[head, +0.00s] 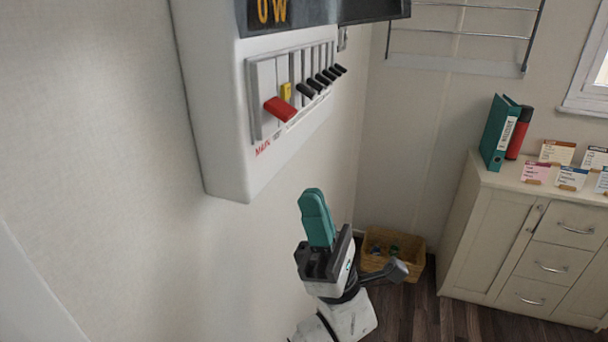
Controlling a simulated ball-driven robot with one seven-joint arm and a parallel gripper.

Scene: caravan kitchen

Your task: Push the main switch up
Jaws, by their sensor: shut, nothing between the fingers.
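The main switch (280,109) is a red lever at the left end of the switch row, above the red word MAIN. It juts out from the panel and points down. It sits on a white wall box (222,120) with a display reading "0W" at the top. My gripper (309,194) has teal fingers pointing up, shut and empty. It is below and to the right of the main switch, apart from it and from the box.
A cabinet (500,235) at the right bears green and red binders (499,133) and several cards (572,178). A wicker basket (398,262) stands on the floor behind my arm. A wire rack (455,65) hangs on the back wall. The space just below the box is clear.

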